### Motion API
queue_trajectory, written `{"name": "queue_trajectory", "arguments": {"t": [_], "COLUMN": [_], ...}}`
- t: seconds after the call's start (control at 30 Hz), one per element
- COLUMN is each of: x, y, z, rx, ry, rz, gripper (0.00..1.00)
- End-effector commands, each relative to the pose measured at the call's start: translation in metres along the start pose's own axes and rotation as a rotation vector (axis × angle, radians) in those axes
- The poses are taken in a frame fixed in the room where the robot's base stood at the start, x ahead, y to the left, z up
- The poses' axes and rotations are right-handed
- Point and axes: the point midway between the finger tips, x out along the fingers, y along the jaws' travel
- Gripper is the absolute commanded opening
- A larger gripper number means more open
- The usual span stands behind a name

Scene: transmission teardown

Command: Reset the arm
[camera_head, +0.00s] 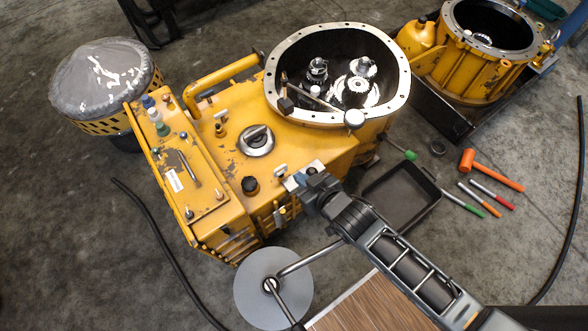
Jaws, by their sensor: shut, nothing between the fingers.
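My arm comes in from the lower right. My gripper (300,180) is over the near edge of the yellow transmission housing (235,105). Its pale fingertips look close together with nothing visible between them. I cannot tell whether they touch the housing. The open round bore with a bolted rim (400,75) lies up and right of the gripper, with metal gears (356,90) inside.
A black tray (400,197), an orange hammer (490,170) and several screwdrivers (480,198) lie right of the housing. A second yellow housing (465,70) stands upper right. Cables cross the floor.

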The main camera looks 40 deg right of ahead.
Motion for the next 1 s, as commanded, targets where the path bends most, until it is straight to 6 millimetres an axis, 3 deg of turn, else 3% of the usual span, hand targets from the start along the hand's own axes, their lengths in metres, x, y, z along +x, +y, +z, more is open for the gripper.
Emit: {"name": "queue_trajectory", "arguments": {"t": [0.37,0.7,1.0], "x": [-0.006,-0.035,-0.05], "y": [0.0,0.0,0.0], "z": [-0.003,-0.047,-0.07], "rx": [0.0,0.0,0.0], "ry": [0.001,0.001,0.001], "rz": [0.0,0.0,0.0], "gripper": [0.0,0.0,0.0]}}
